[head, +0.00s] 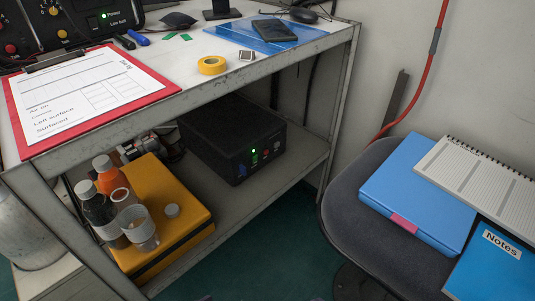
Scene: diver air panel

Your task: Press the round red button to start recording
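A black box (232,140) sits on the lower shelf under the table. Its front has a lit green light (253,151), a blue spot at the lower left and a small reddish round spot (277,149) at the right, too small to tell whether it is a button. A black panel (75,25) is cut off at the top left of the table. It has a round red knob or button (11,48), yellow ones and a green light by the word "Power". Neither of my grippers is in view.
A red clipboard (145,100), yellow tape roll (212,65) and blue folder with a phone (273,30) lie on the table. Bottles and a cup stand on a yellow case (190,205) left of the black box. A chair (345,190) with a blue folder and notebooks stands right.

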